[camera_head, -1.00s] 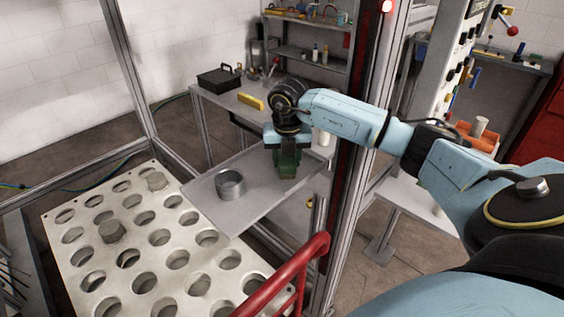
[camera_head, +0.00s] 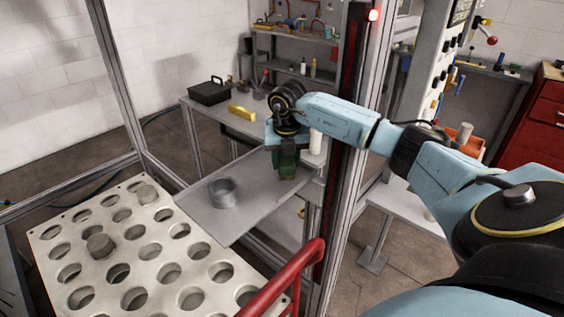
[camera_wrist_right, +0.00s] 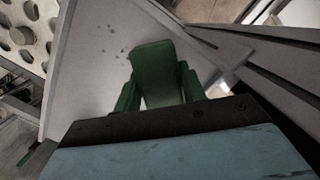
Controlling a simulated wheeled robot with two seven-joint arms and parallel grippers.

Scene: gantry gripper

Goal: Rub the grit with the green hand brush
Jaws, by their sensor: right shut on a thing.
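My right gripper (camera_head: 287,146) is above the far right part of a grey metal tray (camera_head: 205,215), shut on the green hand brush (camera_head: 287,165). In the right wrist view the brush (camera_wrist_right: 155,70) sits between the two fingers of the gripper (camera_wrist_right: 160,92). The brush's underside is hidden, so I cannot tell whether it touches the tray. The grit (camera_wrist_right: 121,53) shows as several small dark specks on the tray beside the brush. My left gripper is not in view.
A perforated pale plate (camera_head: 130,255) lies at the lower left. A red rail (camera_head: 285,280) is in front, and a frame post (camera_head: 338,150) rises close to my right arm.

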